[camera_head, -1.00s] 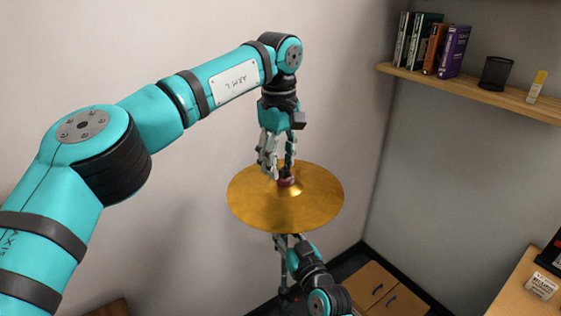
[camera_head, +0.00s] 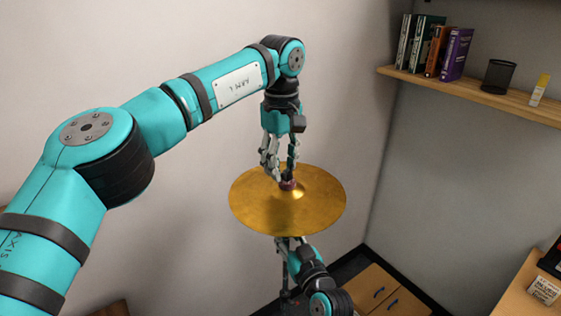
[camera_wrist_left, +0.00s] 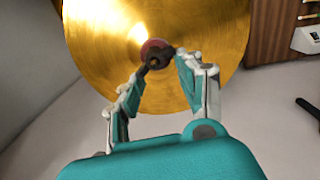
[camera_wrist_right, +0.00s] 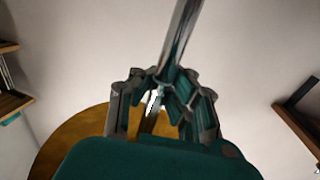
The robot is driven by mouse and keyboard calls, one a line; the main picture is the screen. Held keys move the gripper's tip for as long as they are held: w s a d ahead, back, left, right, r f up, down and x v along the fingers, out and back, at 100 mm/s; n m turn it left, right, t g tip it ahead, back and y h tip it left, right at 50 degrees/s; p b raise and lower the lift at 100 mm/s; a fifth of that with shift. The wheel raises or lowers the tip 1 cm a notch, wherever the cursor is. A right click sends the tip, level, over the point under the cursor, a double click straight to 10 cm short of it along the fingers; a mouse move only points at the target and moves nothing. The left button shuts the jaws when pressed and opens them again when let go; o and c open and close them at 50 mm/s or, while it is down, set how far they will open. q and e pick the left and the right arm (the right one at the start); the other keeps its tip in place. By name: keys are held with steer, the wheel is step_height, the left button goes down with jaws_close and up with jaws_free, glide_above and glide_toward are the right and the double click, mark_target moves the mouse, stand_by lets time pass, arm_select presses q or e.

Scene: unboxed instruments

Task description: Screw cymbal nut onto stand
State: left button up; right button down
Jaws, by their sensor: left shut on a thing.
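The round gold cymbal (camera_head: 255,215) lies roughly level on its stand, and its face fills much of the left wrist view (camera_wrist_left: 210,25). At its centre is a dark red washer-like piece (camera_wrist_left: 152,46). My left gripper (camera_head: 281,180) is above the cymbal, its fingertips shut on a small dark nut (camera_wrist_left: 157,60) over the centre. Whether the nut's thread is engaged is hidden. My right gripper (camera_wrist_right: 167,82) is below the cymbal, its fingers closed around the silver stand rod (camera_wrist_right: 184,35). The right fingertips are partly hidden in the head view.
A wall shelf (camera_head: 470,90) at upper right holds books (camera_head: 455,52), a black mesh cup (camera_head: 497,75) and a small yellow-topped item (camera_head: 539,90). A wooden drawer cabinet (camera_head: 375,285) stands low behind the cymbal, and a desk (camera_head: 515,295) is at the right edge.

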arm_select(q)
steer(key=shift+s+d+f, duration=0.1)
steer(key=shift+s+d, duration=0.05)
steer(key=shift+s, duration=0.1)
steer(key=o, duration=0.6)
steer(key=shift+o, duration=1.1)
steer(key=shift+w+r, duration=0.1)
steer(key=shift+r, duration=2.25)
steer(key=shift+o, duration=0.4)
